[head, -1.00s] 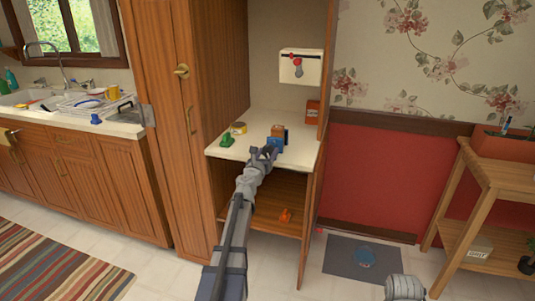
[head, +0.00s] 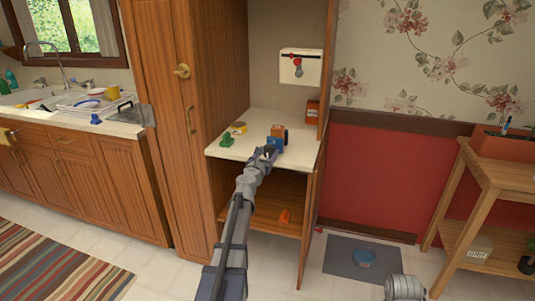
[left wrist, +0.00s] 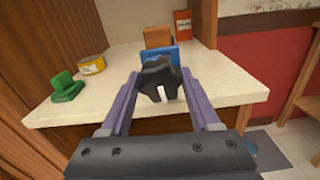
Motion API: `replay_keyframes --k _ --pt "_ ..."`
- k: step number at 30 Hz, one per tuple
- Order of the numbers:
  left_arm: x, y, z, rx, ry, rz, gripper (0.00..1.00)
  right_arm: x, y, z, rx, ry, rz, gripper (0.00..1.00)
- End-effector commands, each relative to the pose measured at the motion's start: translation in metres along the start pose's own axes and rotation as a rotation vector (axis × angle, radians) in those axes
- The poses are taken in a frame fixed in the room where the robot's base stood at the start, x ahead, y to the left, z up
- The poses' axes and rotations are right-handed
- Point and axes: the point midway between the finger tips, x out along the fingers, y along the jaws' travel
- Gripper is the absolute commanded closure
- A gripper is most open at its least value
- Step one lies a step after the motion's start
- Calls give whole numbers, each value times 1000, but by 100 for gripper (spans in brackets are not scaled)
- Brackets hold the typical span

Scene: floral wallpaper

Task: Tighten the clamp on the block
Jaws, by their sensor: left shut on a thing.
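A wooden block (head: 279,131) stands at the right part of the cream counter (head: 232,152) in the open cabinet. A blue clamp (head: 275,144) sits at its near side. In the left wrist view the block (left wrist: 158,36) shows behind the blue clamp (left wrist: 172,52). The clamp's black knob (left wrist: 158,74) with a white mark faces me. My left gripper (head: 269,151) reaches in over the counter's front edge. Its two purple fingers stand on either side of the knob, shut on it. The clamp's contact with the block is mostly hidden behind the knob.
A green clamp (head: 227,141) and a yellow tape roll (head: 239,128) lie left of the block. An orange-red box (head: 312,111) stands behind, at the right wall. An orange thing (head: 285,216) lies on the shelf below.

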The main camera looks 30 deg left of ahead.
Motion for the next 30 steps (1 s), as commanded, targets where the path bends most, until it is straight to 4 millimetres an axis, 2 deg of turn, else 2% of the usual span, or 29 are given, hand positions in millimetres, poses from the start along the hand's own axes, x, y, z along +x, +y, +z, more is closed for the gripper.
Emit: replay_keyframes --k 30 --pt "0 -1 0 967 0 0 93 0 0 0 0 0 0 50"
